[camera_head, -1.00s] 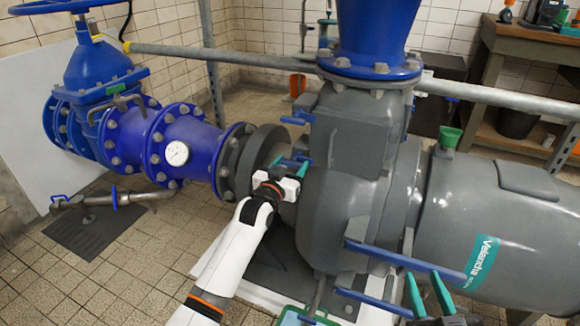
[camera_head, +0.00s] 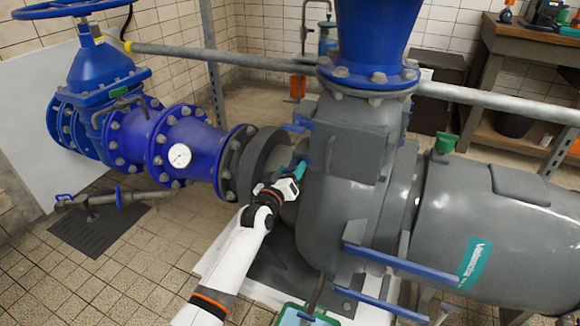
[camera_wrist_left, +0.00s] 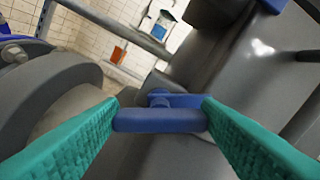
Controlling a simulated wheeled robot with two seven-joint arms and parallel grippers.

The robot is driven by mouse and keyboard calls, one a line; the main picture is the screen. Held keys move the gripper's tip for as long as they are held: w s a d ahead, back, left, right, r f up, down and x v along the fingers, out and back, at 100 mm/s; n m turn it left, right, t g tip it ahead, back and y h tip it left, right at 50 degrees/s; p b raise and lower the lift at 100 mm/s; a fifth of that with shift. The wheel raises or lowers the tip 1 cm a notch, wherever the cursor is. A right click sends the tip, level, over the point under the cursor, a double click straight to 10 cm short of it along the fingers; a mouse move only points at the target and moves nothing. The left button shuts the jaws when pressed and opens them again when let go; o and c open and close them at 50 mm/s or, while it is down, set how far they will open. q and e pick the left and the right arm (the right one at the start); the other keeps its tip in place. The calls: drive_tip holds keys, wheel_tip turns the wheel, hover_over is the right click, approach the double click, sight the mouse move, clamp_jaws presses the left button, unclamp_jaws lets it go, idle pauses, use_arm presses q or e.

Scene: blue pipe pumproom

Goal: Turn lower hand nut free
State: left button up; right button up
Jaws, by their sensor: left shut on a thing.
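The lower hand nut is a blue bar-shaped handle (camera_wrist_left: 160,121) on a short blue stem against the grey pump casing. In the wrist view its bar lies crosswise between the two teal fingertips of my left gripper (camera_wrist_left: 160,114), which touch its ends. In the head view my left gripper (camera_head: 297,171) is at the left side of the casing, shut on this nut and largely covering it. The upper blue hand nut (camera_head: 297,125) sits just above, clear of the gripper. My right gripper is not in view.
The grey pump (camera_head: 335,215) fills the middle. A blue flanged pipe (camera_head: 190,145) with a gauge lies left. A green-rimmed tray (camera_head: 303,316) is at the bottom edge. The tiled floor at left is mostly free.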

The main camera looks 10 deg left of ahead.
use_arm(q)
drive_tip(key=n, duration=0.2)
drive_tip(key=shift+n+p, duration=0.35)
drive_tip(key=shift+n, duration=0.95)
drive_tip(key=n, duration=0.3)
drive_tip(key=shift+a+f+n, duration=0.1)
drive_tip(key=shift+f+n, duration=0.1)
drive_tip(key=shift+n, duration=1.9)
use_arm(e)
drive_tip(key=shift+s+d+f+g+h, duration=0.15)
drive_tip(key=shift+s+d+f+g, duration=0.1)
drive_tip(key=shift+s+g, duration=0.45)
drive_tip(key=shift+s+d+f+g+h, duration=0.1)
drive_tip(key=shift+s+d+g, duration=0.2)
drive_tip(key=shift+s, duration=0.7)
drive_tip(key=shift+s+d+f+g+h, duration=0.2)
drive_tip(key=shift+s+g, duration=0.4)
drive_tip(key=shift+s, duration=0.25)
use_arm(q)
drive_tip(key=o, duration=1)
